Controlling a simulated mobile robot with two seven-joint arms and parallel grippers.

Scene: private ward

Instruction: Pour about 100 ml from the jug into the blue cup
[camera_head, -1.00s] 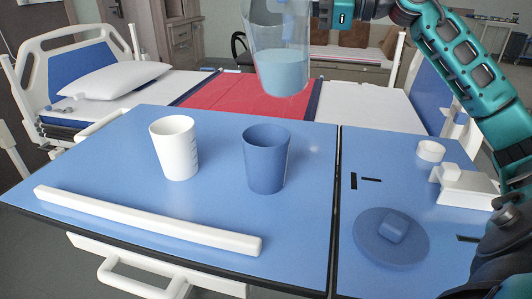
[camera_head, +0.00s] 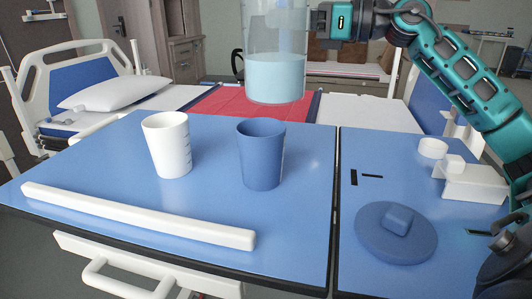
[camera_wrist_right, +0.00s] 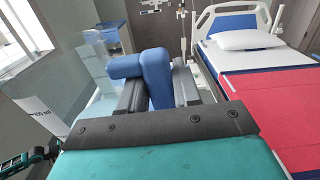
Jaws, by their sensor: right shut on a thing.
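The clear jug (camera_head: 274,72), part filled with pale blue liquid, hangs upright in the air above and behind the blue cup (camera_head: 261,155). Its top is cut off by the head view's edge. The blue cup stands upright on the table, apart from the jug; its inside bottom is hidden. My right gripper (camera_head: 322,20) is at the jug's right side. The right wrist view shows its dark fingers (camera_wrist_right: 158,92) shut on the jug's blue handle (camera_wrist_right: 150,72); the clear jug wall (camera_wrist_right: 92,65) is beyond. My left gripper is not in view.
A white cup (camera_head: 167,147) with marks stands left of the blue cup. A white bar (camera_head: 135,215) lies along the table's (camera_head: 90,165) front. A round blue lid-like disc (camera_head: 397,235) and white items (camera_head: 470,180) lie on the right-hand surface. A bed (camera_head: 105,90) is behind.

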